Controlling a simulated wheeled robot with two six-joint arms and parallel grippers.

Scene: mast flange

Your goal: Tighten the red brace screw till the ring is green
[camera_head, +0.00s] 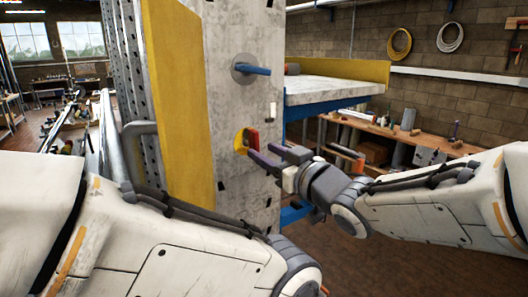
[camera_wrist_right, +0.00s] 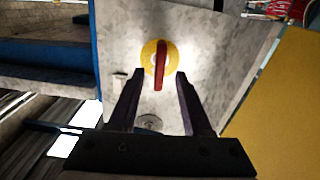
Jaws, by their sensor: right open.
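The red brace screw shows as a red bar handle (camera_wrist_right: 161,65) on a round yellow ring (camera_wrist_right: 148,50) in the right wrist view. It is on the face of the pale scuffed mast (camera_head: 225,110). In the head view the red handle (camera_head: 253,139) and yellow ring (camera_head: 239,141) sit low on that face. My right gripper (camera_head: 261,151) is open and empty, its fingertips close to the handle. In the wrist view the gripper (camera_wrist_right: 157,80) has the handle centred between its fingertips; whether they reach around it I cannot tell. My left gripper is out of view.
A blue lever (camera_head: 256,70) on a round grey plate sticks out of the mast above the screw. A yellow panel (camera_head: 175,90) covers the mast's left side. A shelf (camera_head: 330,90) on a blue frame stands to the right, with a workbench (camera_head: 420,135) behind it.

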